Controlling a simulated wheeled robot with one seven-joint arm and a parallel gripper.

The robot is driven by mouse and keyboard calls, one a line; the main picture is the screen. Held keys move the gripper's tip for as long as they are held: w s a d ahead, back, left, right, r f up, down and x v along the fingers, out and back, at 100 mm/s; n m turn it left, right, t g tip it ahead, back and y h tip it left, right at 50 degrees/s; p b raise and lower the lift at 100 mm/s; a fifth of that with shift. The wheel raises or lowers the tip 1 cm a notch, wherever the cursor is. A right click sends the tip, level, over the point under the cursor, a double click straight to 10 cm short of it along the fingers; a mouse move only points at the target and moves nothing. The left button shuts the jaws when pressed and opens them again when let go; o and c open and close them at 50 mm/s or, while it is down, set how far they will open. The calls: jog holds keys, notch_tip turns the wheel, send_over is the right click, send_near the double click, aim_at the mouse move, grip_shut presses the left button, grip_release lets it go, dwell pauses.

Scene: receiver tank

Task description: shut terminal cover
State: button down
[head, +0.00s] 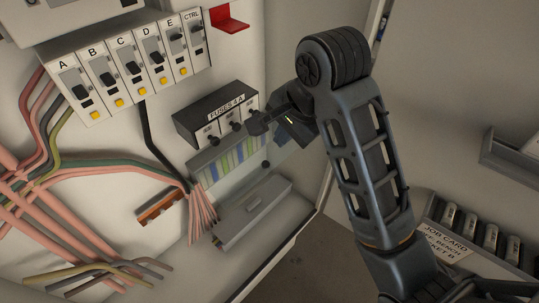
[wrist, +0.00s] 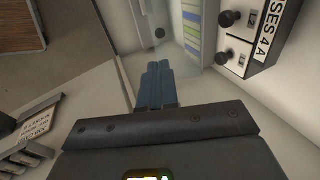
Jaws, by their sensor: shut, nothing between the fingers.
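The terminal cover (head: 262,166) looks like a clear panel with a small dark knob. It stands out to the right of the striped terminal strip (head: 222,160), which is uncovered, so the cover appears open. In the wrist view the cover's knob (wrist: 160,33) is beyond my fingertips. My gripper (wrist: 157,65) is shut and empty, with its fingers just short of the knob and apart from it in the picture. In the head view my gripper (head: 285,122) is beside the fuse block and above the cover; its fingertips are hard to make out.
The fuse block (head: 215,112) with dark knobs is close to my gripper, directly above the terminals. Breakers (head: 125,65) and pink wires (head: 60,215) are at left. A grey box (head: 252,212) lies below the cover. A rack with a job card (head: 445,243) is at right.

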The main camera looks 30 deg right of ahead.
aim_at(266, 165)
jog(key=x, duration=1.4)
jog(key=shift+s, duration=0.1)
jog(key=shift+f, duration=0.15)
dwell(0.4)
